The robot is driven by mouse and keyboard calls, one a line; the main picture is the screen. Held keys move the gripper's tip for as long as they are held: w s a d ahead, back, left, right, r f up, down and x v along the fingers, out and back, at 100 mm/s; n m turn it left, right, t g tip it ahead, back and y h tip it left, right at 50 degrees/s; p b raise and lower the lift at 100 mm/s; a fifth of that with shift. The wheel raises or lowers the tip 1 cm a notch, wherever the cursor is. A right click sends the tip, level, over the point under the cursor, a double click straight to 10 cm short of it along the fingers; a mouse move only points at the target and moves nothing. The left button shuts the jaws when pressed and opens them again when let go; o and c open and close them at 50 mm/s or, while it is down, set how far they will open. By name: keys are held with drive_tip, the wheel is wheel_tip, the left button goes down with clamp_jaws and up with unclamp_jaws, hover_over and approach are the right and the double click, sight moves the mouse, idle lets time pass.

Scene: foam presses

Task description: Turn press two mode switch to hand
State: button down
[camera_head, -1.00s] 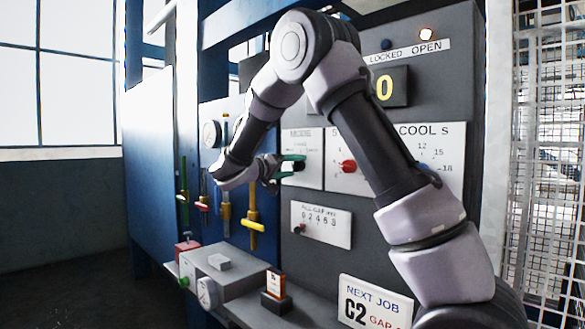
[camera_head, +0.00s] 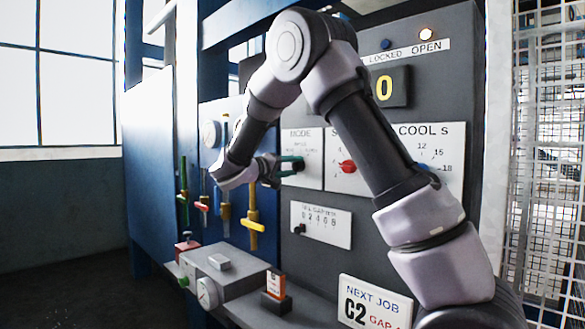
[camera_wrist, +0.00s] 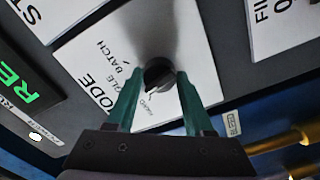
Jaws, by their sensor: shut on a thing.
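The mode switch is a small dark round knob (camera_wrist: 158,70) on a pale plate marked MODE (camera_wrist: 190,40). In the wrist view my gripper (camera_wrist: 159,79) has its two green fingers on either side of the knob, shut on it. The printed positions lie on the near-left side of the knob: BATCH, a partly hidden word, and HAND. The knob's narrow end appears to point toward HAND, but it is small and partly dark. In the head view my gripper (camera_head: 291,166) is at the MODE plate (camera_head: 302,146), and its fingers hide the knob.
A red knob (camera_head: 347,167) and a COOL dial plate (camera_head: 440,150) are right of the MODE plate. A counter plate (camera_head: 320,224) is below.

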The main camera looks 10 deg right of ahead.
drive_tip(key=n, duration=0.6)
drive_tip(key=shift+n, duration=0.3)
idle(0.4)
drive_tip(key=shift+c, duration=1.4)
unclamp_jaws()
drive_tip(key=v, duration=1.1)
